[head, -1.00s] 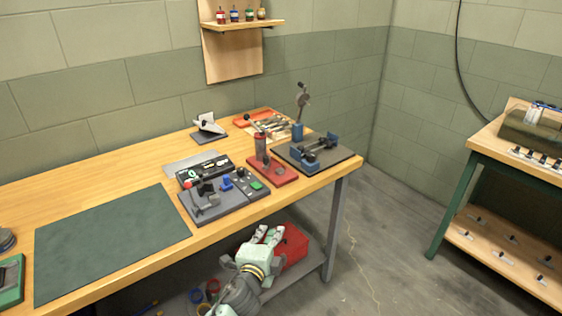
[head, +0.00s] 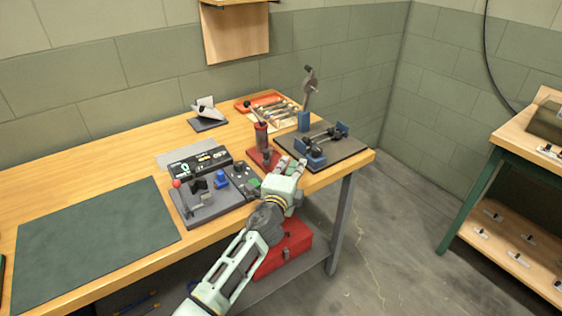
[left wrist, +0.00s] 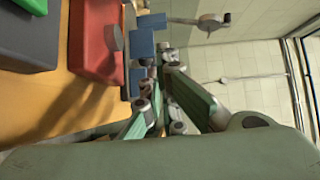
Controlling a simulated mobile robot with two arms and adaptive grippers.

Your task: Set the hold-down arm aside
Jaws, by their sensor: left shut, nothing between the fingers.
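A dark fixture plate (head: 345,148) lies at the right end of the bench with blue blocks (head: 315,158) and a dark bar across them. A grey upright arm with a black knob (head: 309,86) rises from a blue block at its back left. I cannot tell for sure which of these is the hold-down arm. My left gripper (head: 291,163) is shut and empty at the bench's front edge, beside the plate's near left corner. In the left wrist view my fingers (left wrist: 160,88) point toward blue blocks (left wrist: 142,48). My right gripper is not in view.
A red base with a post (head: 262,137) stands just left of the plate. A grey control panel (head: 210,202) lies further left. Behind are an orange tool tray (head: 258,101) and a small grey stand (head: 207,114). The green mat (head: 95,240) is bare.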

